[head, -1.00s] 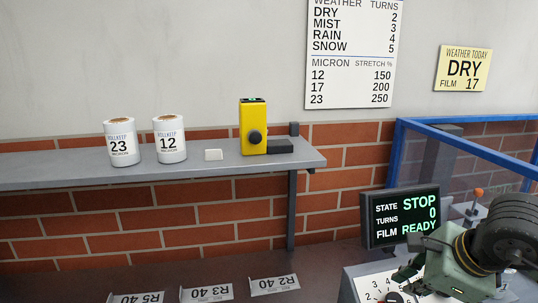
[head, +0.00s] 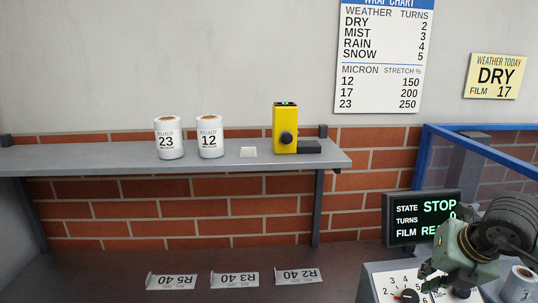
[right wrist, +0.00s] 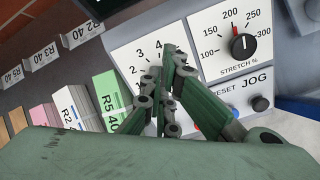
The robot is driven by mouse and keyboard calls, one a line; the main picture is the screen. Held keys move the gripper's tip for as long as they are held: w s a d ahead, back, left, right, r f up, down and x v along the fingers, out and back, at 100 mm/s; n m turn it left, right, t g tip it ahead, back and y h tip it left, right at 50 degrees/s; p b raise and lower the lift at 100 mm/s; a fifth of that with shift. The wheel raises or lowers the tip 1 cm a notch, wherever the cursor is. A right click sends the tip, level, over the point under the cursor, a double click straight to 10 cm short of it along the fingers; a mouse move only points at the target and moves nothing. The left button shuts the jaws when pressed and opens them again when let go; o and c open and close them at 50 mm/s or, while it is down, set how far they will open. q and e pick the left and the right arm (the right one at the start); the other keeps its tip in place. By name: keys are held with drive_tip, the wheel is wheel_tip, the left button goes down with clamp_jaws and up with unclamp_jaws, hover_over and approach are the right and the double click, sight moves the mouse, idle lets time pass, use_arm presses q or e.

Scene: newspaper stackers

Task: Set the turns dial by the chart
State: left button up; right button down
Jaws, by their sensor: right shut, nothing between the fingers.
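The turns dial's white plate (head: 398,280), numbered from 2 up, is at the bottom of the head view, with its dark knob (head: 407,297) partly cut off. My right gripper (head: 427,274) is shut and empty just over the plate; touching cannot be told. It also fills the middle of the right wrist view (right wrist: 168,55). The wrap chart (head: 384,60) lists DRY 2, MIST 3, RAIN 4, SNOW 5. The weather card (head: 496,76) reads DRY, FILM 17.
The status screen (head: 407,230) reads STOP; my right arm covers part of it. The stretch knob (right wrist: 244,46) points near 200, above the JOG button (right wrist: 261,104). Film rolls (head: 168,138) and a yellow device (head: 285,125) stand on the shelf (head: 90,159).

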sight(415, 292)
drive_tip(key=b+x, duration=0.1)
drive_tip(key=x, duration=0.3)
drive_tip(key=shift+s+f+b, duration=0.1)
drive_tip(key=shift+b, duration=0.25)
drive_tip(key=shift+w+f+b, duration=0.4)
drive_tip(key=shift+f+b, duration=0.2)
drive_tip(key=shift+b, duration=0.1)
drive_tip(key=shift+s+a, duration=0.1)
drive_tip(key=shift+s, duration=0.05)
drive_tip(key=shift+s+a+f, duration=0.1)
drive_tip(key=shift+s+f, duration=0.05)
drive_tip(key=shift+f, duration=0.15)
drive_tip(key=shift+b, duration=0.4)
drive_tip(key=shift+s+d+f+b, duration=0.1)
drive_tip(key=shift+d+f+b, duration=0.1)
drive_tip(key=shift+b, duration=0.9)
drive_tip(key=shift+d+b, duration=0.2)
drive_tip(key=shift+b, duration=0.1)
drive_tip(key=shift+r, duration=0.15)
